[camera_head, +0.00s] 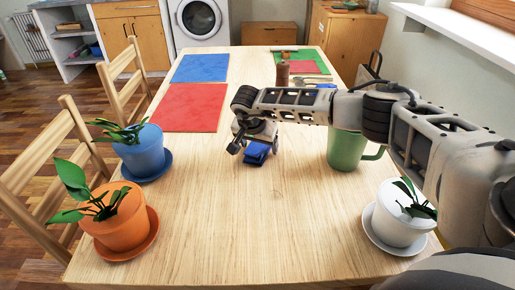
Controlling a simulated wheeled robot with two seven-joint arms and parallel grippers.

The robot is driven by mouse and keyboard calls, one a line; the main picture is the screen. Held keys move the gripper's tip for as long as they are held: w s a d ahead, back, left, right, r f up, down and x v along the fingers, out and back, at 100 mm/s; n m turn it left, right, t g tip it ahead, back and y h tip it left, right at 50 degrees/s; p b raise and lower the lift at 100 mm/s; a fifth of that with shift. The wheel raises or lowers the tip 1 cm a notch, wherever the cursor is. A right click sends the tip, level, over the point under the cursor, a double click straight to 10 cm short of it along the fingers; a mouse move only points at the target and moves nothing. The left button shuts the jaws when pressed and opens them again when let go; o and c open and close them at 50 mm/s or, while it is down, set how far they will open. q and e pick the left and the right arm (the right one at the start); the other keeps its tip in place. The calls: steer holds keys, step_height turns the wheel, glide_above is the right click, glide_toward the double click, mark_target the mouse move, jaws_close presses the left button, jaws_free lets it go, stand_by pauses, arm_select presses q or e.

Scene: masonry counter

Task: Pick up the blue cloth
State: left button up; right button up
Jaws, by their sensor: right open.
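The blue cloth (256,153) is a small dark blue folded bundle on the wooden table, near its middle. My right gripper (256,148) reaches in from the right and points down at the cloth. Its fingers are apart, one on each side of the cloth, and partly hide its back. Whether the fingers touch the cloth I cannot tell. My left gripper does not show.
A green mug (346,150) stands right of the cloth, behind my forearm. Potted plants in blue (141,151), orange (117,222) and white (398,222) pots stand near the edges. Red (190,108) and blue (201,67) mats lie behind. The front middle is clear.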

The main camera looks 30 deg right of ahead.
steer(key=c, duration=1.1)
steer(key=shift+r, duration=0.15)
steer(key=shift+r, duration=0.6)
steer(key=v, duration=0.5)
steer(key=s+v, duration=0.1)
steer(key=v, duration=0.1)
steer(key=shift+a+r, duration=0.1)
steer(key=shift+a, duration=0.3)
steer(key=s+a+r, duration=0.1)
steer(key=s+a, duration=0.1)
steer(key=s+a+r+b, duration=0.1)
steer(key=s+a+r, duration=0.1)
steer(key=a, duration=0.1)
steer(key=s+a+r, duration=0.2)
steer(key=s, duration=0.1)
steer(key=shift+a, duration=0.15)
